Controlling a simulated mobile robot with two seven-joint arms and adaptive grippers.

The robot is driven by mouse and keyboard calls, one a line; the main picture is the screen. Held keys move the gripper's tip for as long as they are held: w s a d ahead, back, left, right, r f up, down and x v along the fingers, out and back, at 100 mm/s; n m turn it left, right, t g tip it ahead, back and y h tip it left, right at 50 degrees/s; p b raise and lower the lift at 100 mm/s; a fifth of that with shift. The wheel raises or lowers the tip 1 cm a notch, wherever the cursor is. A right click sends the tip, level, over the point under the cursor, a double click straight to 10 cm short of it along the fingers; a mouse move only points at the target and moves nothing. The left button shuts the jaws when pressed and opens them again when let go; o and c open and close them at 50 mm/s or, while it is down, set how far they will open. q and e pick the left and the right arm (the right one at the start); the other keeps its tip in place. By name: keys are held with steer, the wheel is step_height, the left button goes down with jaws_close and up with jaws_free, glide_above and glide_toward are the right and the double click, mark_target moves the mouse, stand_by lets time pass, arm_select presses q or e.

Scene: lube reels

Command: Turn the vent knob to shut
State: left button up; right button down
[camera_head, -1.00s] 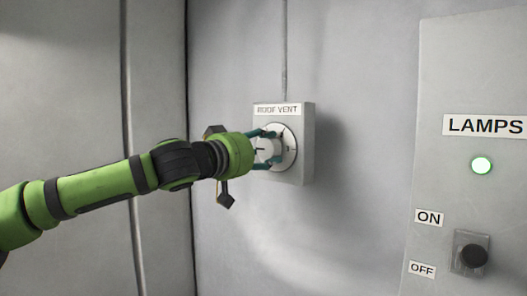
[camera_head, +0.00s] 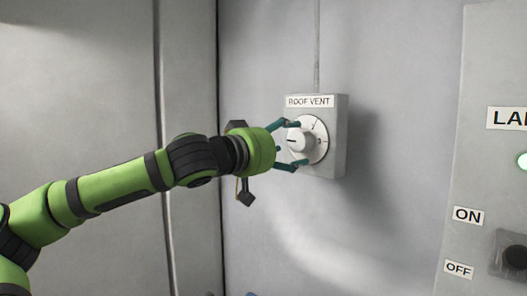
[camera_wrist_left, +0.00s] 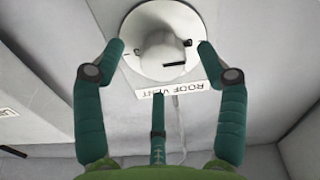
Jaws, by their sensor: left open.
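The vent knob (camera_head: 298,139) is a pale round knob with a dark pointer mark, on a white dial in a grey wall box (camera_head: 337,150) labelled ROOF VENT. In the head view the pointer mark lies roughly level, towards the left. My left gripper (camera_head: 297,144) is open, its teal fingers spread above and below the knob, in front of the dial. In the left wrist view the knob (camera_wrist_left: 161,52) shows between the open fingertips, with gaps on both sides. The dial's small markings are too small to read. My right gripper is not in view.
A cable runs up from the vent box. The wall between box and panel is clear.

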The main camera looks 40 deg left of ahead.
arm_select(q)
steer(key=s, duration=0.9)
steer(key=shift+a+f, duration=0.15)
steer(key=shift+a, duration=0.2)
